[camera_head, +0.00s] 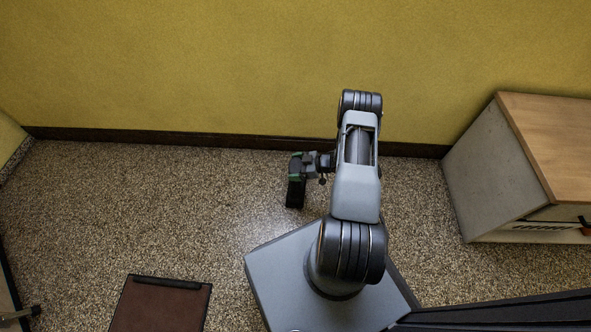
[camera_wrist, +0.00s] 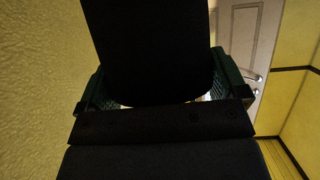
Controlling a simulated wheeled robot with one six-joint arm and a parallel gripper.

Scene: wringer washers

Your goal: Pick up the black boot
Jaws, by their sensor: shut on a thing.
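My gripper (camera_head: 296,172) is held out to the left of my arm, in front of the yellow wall. It is shut on a black thing, which I take to be the black boot (camera_head: 296,194). The boot hangs down from the jaws, small and dark in the head view. In the wrist view the boot (camera_wrist: 150,45) is a large, dark, smooth shape between the two green-edged fingers. Much of its outline is too dark to make out, and its ends are cut off or hidden.
A cabinet with a wooden top (camera_head: 553,140) stands at the right against the wall. A brown, dark-edged flat-topped thing (camera_head: 160,306) is at the lower left. Speckled floor (camera_head: 150,200) is clear to the left. A door (camera_wrist: 240,40) shows in the wrist view.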

